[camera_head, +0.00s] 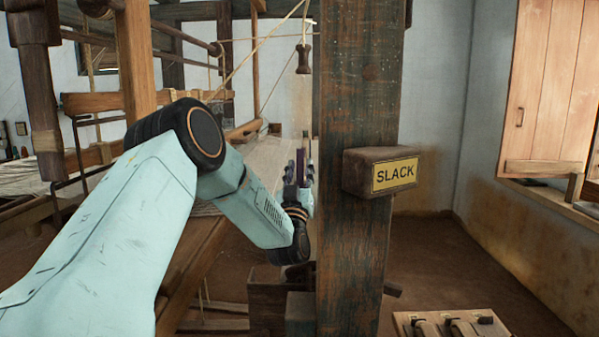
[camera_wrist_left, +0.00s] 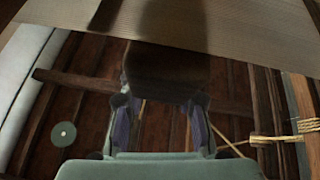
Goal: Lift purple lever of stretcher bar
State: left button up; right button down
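My left gripper (camera_head: 302,165) is beside the dark wooden post, over the pale cloth of the loom; the post lies close to its right in the head view. In the left wrist view the gripper (camera_wrist_left: 160,102) has its two fingers apart, with purplish inner faces. A dark brown block-like shape (camera_wrist_left: 165,70) lies beyond and between the fingers; I cannot tell whether they touch it. I cannot make out a purple lever or the stretcher bar for certain. The woven cloth (camera_wrist_left: 255,38) crosses the top of the wrist view. My right gripper is not in view.
The thick wooden post (camera_head: 358,250) carries a block with a yellow SLACK sign (camera_head: 395,175). Loom beams and cords fill the left and back. A wooden tray (camera_head: 450,322) with tools is at bottom right. Rope (camera_wrist_left: 285,137) is wound on a bar.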

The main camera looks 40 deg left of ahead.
pick_arm(q)
jog(key=shift+o, duration=0.7)
jog(key=shift+f, duration=0.1)
jog(key=shift+s+d+f, duration=0.1)
jog(key=shift+s, duration=0.05)
jog(key=v, duration=0.7)
